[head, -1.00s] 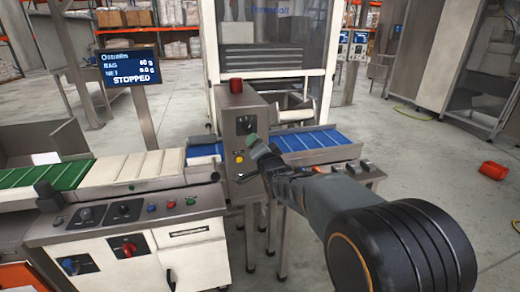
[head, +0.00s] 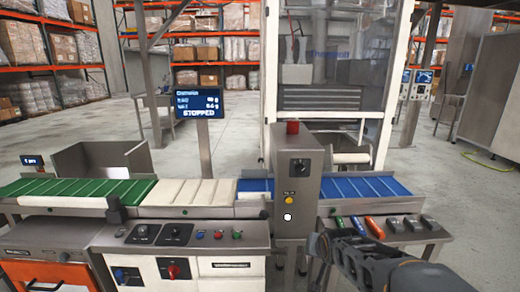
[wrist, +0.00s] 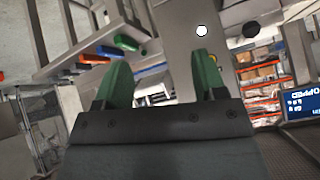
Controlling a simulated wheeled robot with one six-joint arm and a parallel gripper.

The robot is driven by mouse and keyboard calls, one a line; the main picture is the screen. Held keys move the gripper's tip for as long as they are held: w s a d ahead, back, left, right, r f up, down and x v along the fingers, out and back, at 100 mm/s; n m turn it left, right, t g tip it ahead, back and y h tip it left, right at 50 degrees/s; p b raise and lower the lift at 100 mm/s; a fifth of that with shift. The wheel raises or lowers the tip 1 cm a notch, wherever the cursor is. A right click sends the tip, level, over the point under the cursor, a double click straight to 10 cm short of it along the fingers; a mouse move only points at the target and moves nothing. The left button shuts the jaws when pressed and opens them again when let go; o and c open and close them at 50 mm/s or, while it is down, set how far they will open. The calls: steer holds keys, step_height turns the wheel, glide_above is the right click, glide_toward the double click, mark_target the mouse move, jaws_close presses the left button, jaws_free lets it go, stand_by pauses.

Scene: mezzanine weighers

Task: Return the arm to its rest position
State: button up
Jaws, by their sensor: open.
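My gripper (wrist: 160,85) shows in the wrist view with its two green fingers apart and nothing between them. My arm reaches in from the lower right corner. The fingertips are small and partly dark in the head view. The screen (head: 198,103) reads STOPPED.
A conveyor with a green belt (head: 75,190), a pale section and a blue belt (head: 350,188) runs across. The grey housing (head: 296,180) carries a red lamp (head: 292,127). A shelf (head: 400,232) holds several coloured tools near my arm. Open floor lies behind.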

steer(key=s+a+r+n+g+p, duration=0.1)
steer(key=s+r+n+g+p, duration=0.2)
steer(key=s+r+p, duration=1)
steer(key=s+r+g, duration=0.1)
steer(key=s+r, duration=0.1)
steer(key=s, duration=0.1)
steer(key=shift+s+a+r+n+g, duration=0.25)
steer(key=shift+s+a+n+g, duration=0.05)
steer(key=shift+s, duration=0.05)
